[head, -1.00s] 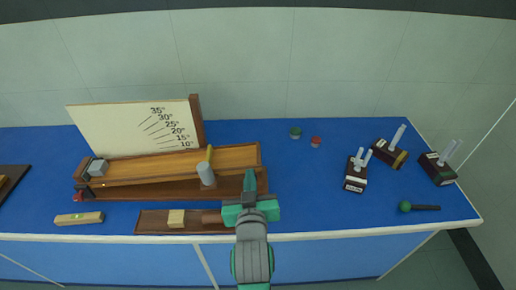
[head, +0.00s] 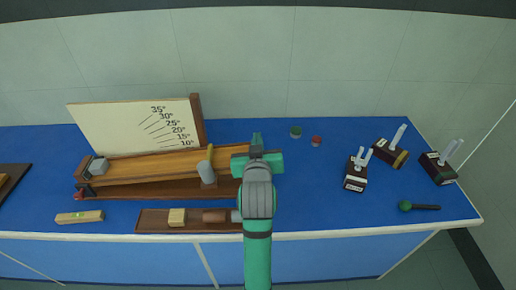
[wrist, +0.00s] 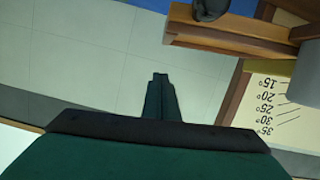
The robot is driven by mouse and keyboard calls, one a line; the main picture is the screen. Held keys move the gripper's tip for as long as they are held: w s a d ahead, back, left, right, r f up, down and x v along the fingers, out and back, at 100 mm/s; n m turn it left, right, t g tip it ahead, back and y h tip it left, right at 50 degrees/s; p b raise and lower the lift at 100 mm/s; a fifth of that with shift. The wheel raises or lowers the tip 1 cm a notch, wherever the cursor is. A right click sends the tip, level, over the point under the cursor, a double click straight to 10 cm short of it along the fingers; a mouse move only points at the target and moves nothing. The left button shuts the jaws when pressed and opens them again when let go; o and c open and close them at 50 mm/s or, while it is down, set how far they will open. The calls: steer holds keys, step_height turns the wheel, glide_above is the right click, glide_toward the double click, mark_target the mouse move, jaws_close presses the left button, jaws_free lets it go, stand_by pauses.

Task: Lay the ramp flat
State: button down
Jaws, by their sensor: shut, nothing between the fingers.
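The wooden ramp (head: 150,163) slopes up to the right over its wooden base (head: 150,188), near the low end of the angle marks. The angle board (head: 120,126) stands behind it and also shows in the wrist view (wrist: 262,120). A grey block (head: 98,166) sits at the ramp's left, lower end. A grey cylinder (head: 207,173) with a yellowish upright part is beside the ramp's front edge. My gripper (head: 257,142) is shut and empty at the ramp's right, raised end, hiding part of it. I cannot tell whether they touch. Its closed fingers show in the wrist view (wrist: 160,82).
A brown tray (head: 152,221) with a wooden block (head: 177,217) lies in front. A small level (head: 79,217) lies at front left. Green (head: 296,132) and red (head: 316,141) pots and several dark upright-rod blocks (head: 355,175) stand right.

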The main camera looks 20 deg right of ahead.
steer(key=f, duration=0.1)
steer(key=w+f, duration=0.1)
steer(key=f, duration=0.1)
steer(key=shift+w+d+f, duration=0.1)
steer(key=shift+w+d, duration=0.05)
steer(key=shift+d, duration=0.15)
steer(key=shift+f, duration=0.5)
steer(key=shift+f, duration=0.1)
